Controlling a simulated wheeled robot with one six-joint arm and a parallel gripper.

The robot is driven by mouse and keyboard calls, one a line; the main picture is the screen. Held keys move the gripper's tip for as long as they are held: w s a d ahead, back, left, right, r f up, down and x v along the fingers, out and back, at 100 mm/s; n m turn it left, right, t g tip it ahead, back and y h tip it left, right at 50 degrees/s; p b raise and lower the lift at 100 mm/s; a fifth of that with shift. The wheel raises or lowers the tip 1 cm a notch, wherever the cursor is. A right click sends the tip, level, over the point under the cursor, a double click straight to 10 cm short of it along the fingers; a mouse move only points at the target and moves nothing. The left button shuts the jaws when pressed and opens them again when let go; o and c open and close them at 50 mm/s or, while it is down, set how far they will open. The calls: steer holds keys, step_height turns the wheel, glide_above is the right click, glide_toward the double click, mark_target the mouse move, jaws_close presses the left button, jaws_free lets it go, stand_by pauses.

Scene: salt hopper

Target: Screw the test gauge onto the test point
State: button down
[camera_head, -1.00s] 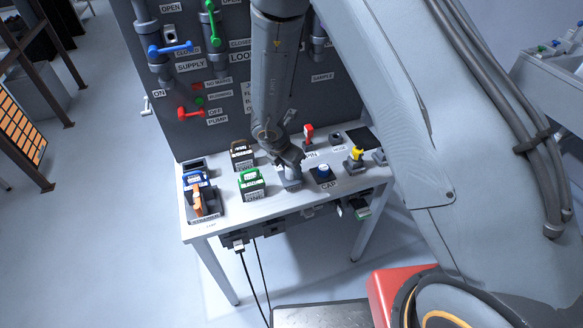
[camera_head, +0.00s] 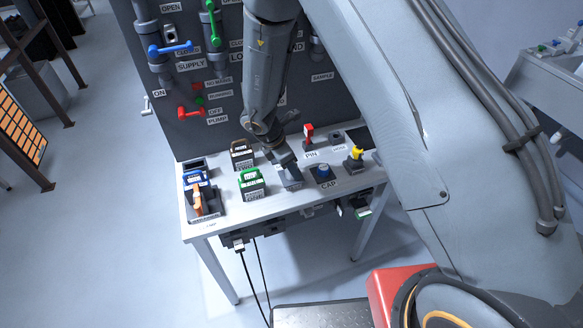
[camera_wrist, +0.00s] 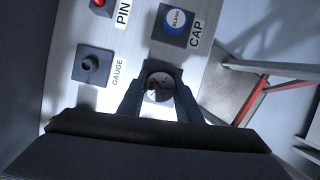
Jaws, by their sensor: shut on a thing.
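My gripper (camera_wrist: 158,100) is shut on the test gauge (camera_wrist: 160,87), whose round pale dial faces the wrist camera between the two dark fingers. In the head view my gripper (camera_head: 290,173) is low over the table's front middle, and the gauge cannot be made out there. The gauge stand (camera_wrist: 88,65), a dark block with a round socket beside the label GAUGE, is empty, left of my gripper in the wrist view. I cannot pick out the test point; my arm covers part of the grey panel (camera_head: 222,50).
The table (camera_head: 230,222) carries a red pin (camera_head: 308,132), a blue cap (camera_head: 323,171), a yellow-topped part (camera_head: 356,154), a green-handled block (camera_head: 251,183) and an orange-handled tool (camera_head: 197,200).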

steer(key=m+g, duration=0.1)
steer(key=m, duration=0.2)
steer(key=shift+f, duration=0.1)
steer(key=shift+w+m+g+b, duration=0.1)
steer(key=shift+m+g+b, duration=0.3)
steer(key=shift+m, duration=1.4)
steer(key=c, duration=1.2)
jaws_free()
steer(key=b+v, duration=0.3)
steer(key=v, duration=0.4)
steer(key=shift+a+r, duration=0.2)
steer(key=shift+r, duration=0.1)
steer(key=shift+w, duration=0.15)
steer(key=shift+c, duration=0.3)
